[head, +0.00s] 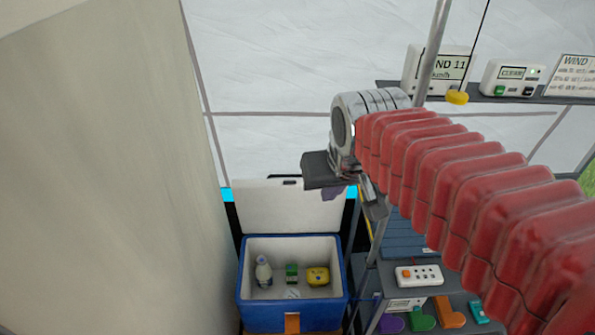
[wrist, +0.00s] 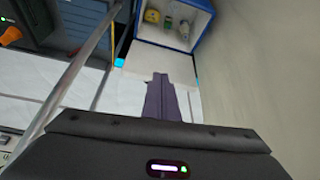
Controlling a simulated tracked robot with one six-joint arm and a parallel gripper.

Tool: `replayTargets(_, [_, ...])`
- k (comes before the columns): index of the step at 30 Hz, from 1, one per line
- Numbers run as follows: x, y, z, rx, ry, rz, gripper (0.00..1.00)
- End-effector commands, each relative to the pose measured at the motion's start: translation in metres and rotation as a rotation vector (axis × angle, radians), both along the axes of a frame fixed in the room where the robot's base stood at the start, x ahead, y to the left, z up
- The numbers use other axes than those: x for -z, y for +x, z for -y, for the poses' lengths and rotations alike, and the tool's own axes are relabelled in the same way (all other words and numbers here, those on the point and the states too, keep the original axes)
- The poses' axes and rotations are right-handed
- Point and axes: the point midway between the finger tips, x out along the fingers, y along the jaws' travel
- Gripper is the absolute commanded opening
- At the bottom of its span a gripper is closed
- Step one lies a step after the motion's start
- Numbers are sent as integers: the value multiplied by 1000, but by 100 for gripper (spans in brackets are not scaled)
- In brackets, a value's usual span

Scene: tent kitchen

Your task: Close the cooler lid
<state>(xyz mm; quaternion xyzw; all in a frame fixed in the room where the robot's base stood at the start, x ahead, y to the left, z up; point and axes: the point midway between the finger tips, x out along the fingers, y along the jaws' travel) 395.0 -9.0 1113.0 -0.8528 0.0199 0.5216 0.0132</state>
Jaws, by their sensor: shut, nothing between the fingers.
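The blue cooler (head: 290,315) with a white inside stands open on the floor, low in the head view. Its white lid (head: 280,208) is raised upright at the back of the cooler. Inside are a white bottle (head: 263,271), a green carton (head: 292,272) and a yellow item (head: 318,276). My gripper (head: 334,193) is shut and empty, seen in front of the lid's upper right part. In the wrist view my dark fingers (wrist: 160,82) are together and point towards the lid (wrist: 150,63) and open cooler (wrist: 203,32). Whether they touch the lid I cannot tell.
A metal pole (head: 433,50) rises near my arm. A beige panel (head: 110,170) fills the left side. The floor is barely visible.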

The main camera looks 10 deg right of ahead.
Motion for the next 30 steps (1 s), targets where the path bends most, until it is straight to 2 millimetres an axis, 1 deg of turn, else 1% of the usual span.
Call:
replayTargets(1, [0,11,0,4,0,-5,0])
replayTargets(8, [-1,59,3,23,-1,-12,0])
replayTargets(15, [5,109,5,44,1,-19,0])
replayTargets(23, [20,164,8,65,1,-27,0])
replayTargets(30, [42,214,10,86,2,-36,0])
